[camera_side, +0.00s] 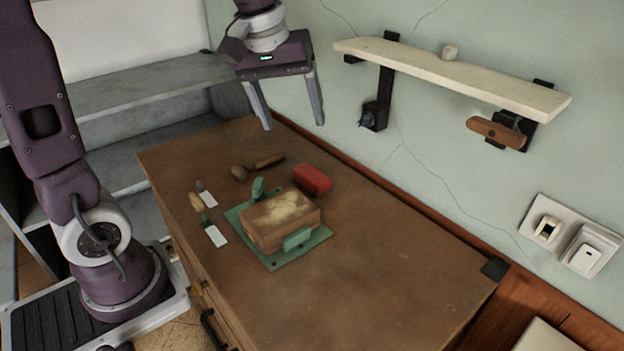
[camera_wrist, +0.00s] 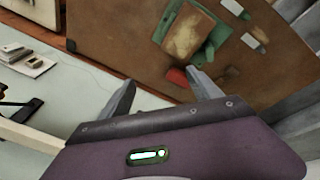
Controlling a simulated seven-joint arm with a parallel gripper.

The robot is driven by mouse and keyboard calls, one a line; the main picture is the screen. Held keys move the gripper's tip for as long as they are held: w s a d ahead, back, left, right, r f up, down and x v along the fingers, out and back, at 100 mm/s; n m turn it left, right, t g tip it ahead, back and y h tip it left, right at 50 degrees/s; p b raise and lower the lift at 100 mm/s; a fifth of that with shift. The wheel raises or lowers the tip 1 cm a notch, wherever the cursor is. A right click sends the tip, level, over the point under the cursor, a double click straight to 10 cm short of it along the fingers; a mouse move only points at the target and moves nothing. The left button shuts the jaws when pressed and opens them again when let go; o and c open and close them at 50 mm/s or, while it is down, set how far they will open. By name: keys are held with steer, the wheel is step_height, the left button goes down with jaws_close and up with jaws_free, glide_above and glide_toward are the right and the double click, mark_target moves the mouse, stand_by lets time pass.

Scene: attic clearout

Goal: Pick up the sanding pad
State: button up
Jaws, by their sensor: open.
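A small red block (camera_side: 312,179), which looks like the sanding pad, lies on the brown bench top (camera_side: 390,285) near its wall side. It also shows in the wrist view (camera_wrist: 177,77), partly behind a finger. My gripper (camera_side: 294,125) is open and empty, with fingers pointing down, well above the bench and toward its far end. In the wrist view my gripper (camera_wrist: 162,80) has its two fingers spread, with the red block showing near the right fingertip. Nothing touches the fingers.
A worn wooden block (camera_side: 281,217) sits on a green holder (camera_side: 285,262) close beside the red block. A round-headed wooden-handled tool (camera_side: 265,161) and two scrapers (camera_side: 215,235) lie nearby. A wall shelf (camera_side: 450,75) juts out at right. The bench's near right part is clear.

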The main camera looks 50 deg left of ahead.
steer(key=w+a+f+n+g, duration=0.1)
steer(key=w+a+f+n, duration=0.25)
steer(key=w, duration=0.25)
steer(key=n+g, duration=0.2)
steer(key=n, duration=0.4)
glide_above(312, 173)
step_height(312, 173, down, 18)
steer(key=shift+r, duration=0.25)
step_height(312, 173, down, 7)
steer(key=shift+r, duration=0.15)
steer(key=c, duration=1.5)
